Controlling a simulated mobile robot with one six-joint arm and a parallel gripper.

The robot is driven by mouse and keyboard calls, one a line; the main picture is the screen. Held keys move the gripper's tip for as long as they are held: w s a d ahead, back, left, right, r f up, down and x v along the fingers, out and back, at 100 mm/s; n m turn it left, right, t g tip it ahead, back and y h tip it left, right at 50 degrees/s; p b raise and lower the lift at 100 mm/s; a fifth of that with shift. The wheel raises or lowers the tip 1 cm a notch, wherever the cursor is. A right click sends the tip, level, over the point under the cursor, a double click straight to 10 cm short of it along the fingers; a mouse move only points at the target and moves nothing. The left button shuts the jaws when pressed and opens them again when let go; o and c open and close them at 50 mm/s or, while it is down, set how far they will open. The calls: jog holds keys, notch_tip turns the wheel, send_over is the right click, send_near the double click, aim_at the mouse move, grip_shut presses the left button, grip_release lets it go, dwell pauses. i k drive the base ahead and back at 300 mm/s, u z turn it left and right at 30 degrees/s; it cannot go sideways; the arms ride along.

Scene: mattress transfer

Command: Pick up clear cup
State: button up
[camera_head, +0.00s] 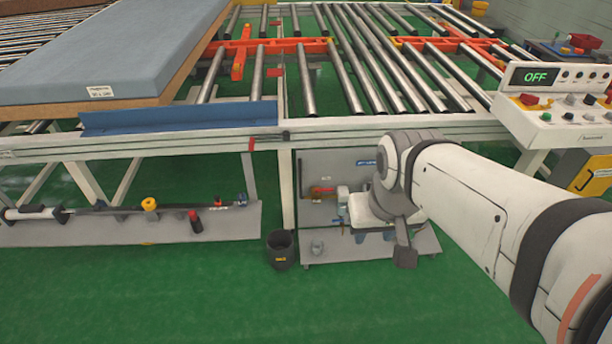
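A small, pale, see-through cup (317,247) stands on the low grey shelf under the conveyor, near the shelf's front left corner. It looks upright. My gripper (405,254) hangs at the end of my white arm, to the right of the cup and apart from it, over the right part of the same shelf. Only a dark grey tip of it shows clearly, so I cannot see whether its fingers are apart. I see nothing held in it.
A black bucket (281,250) stands on the green floor just left of the shelf (340,253). Pipes and blue parts sit behind my gripper. The roller conveyor (340,60) and mattress (110,50) are above. A control box (555,105) is right. The front floor is clear.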

aim_at(316, 244)
jog(key=u, duration=0.35)
jog(key=i, duration=0.3)
jog(key=z, duration=4)
jog(key=k, duration=1.1)
jog(key=z, duration=0.05)
